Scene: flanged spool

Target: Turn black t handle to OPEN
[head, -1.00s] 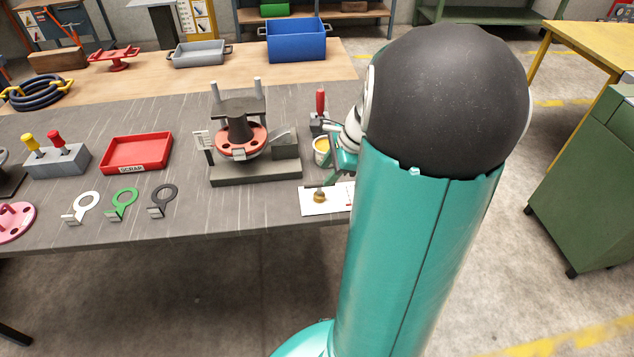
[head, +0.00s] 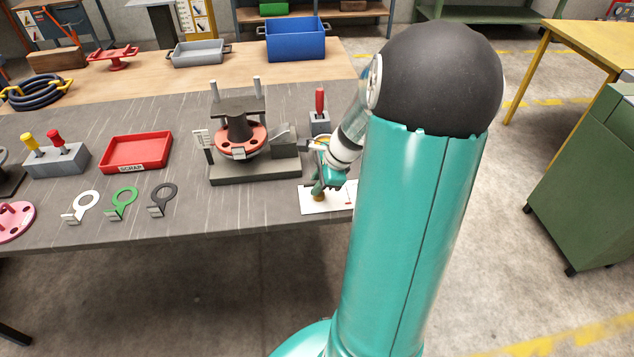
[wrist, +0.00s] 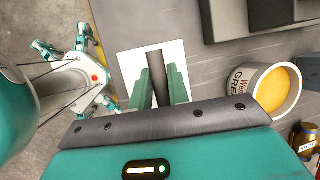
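The black T handle (wrist: 156,75) shows in the wrist view as a dark bar over a white plate (wrist: 127,62). My gripper (wrist: 161,85) has one green finger on each side of this bar, very close to it. I cannot tell whether the fingers press on it. In the head view my gripper (head: 318,187) is low over the white plate (head: 312,207) at the bench's front right. A bit of brass (head: 318,198) shows under the fingers. The handle itself is hidden there, and no OPEN mark can be read.
A grease tub (wrist: 266,90) stands just right of my gripper in the wrist view. In the head view, a grey fixture with a red flanged spool (head: 240,140) is to the left, and a red-handled tool (head: 320,103) stands behind. The bench's front edge is close.

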